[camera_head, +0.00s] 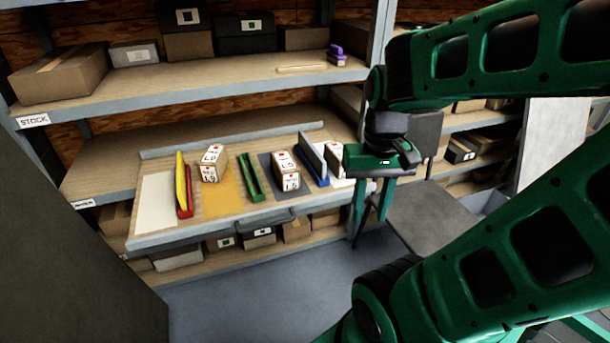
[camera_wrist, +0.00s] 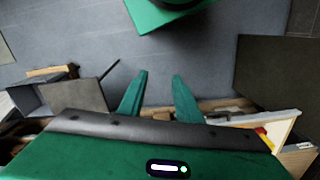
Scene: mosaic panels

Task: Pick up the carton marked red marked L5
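Several small white-topped cartons stand on a pull-out wooden shelf (camera_head: 228,207). The middle carton (camera_head: 285,170), on a dark grey mat, has red marks and a label that seems to read L5. The left carton (camera_head: 212,163), on an orange mat, also has red marks; its small print is hard to read. A third carton (camera_head: 335,160) at the right is partly hidden by my gripper, so its label cannot be read. My gripper (camera_head: 372,205) is open and empty, fingers down, right of the shelf's front corner. In the wrist view, its fingers (camera_wrist: 159,92) are apart with nothing between them.
A red-and-yellow divider (camera_head: 184,188), a green one (camera_head: 251,178) and a blue-and-grey one (camera_head: 315,160) stand between the mats. An upper shelf (camera_head: 190,92) overhangs behind. A grey chair (camera_head: 430,210) stands right of my gripper. The floor (camera_head: 250,290) in front is clear.

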